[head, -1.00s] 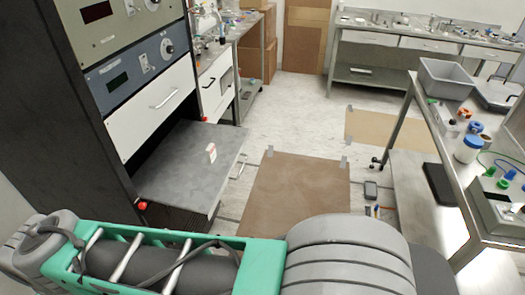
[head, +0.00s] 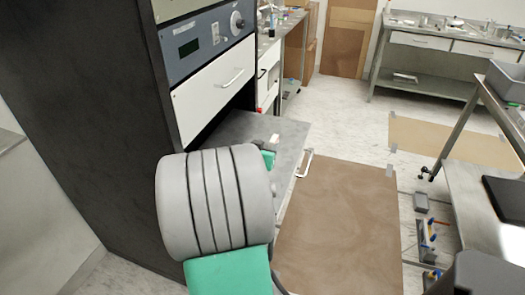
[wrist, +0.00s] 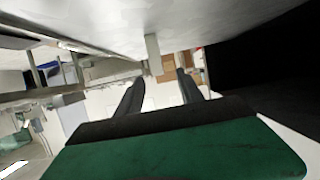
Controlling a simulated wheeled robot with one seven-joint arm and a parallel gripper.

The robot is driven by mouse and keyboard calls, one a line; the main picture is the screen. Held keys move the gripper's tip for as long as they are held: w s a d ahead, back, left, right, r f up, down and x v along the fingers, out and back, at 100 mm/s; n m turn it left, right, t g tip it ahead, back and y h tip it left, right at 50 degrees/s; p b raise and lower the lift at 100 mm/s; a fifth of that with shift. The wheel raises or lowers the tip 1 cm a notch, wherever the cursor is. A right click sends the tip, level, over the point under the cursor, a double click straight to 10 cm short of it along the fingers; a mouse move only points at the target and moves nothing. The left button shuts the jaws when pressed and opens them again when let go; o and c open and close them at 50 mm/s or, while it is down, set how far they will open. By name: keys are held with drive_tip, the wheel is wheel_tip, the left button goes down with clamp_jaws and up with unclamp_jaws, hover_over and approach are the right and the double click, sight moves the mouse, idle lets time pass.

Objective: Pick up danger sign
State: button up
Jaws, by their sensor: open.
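The danger sign (head: 274,139) is a small pale upright piece on the grey pulled-out shelf (head: 250,127) of the dark cabinet. In the wrist view the picture looks upside down, and a narrow pale piece (wrist: 152,45), likely the sign seen edge-on, hangs from the shelf surface (wrist: 100,20). My gripper (wrist: 160,77) is open, with its two dark fingers apart and nothing between them. The sign shows beyond the fingertips, nearer the left one. In the head view my grey arm hides the fingers and part of the shelf.
The cabinet (head: 120,130) stands close at left, with a white drawer (head: 213,88) above the shelf. A brown floor mat (head: 340,225) lies right of the shelf. A metal table (head: 475,190) stands at right.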

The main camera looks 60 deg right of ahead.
sight(272, 142)
drive_tip(key=x, duration=0.7)
drive_tip(key=shift+s+d+p, duration=0.2)
drive_tip(key=shift+d+p, duration=0.05)
drive_tip(key=shift+p, duration=0.05)
drive_tip(key=shift+r, duration=0.1)
drive_tip(key=shift+c, duration=0.4)
clamp_jaws()
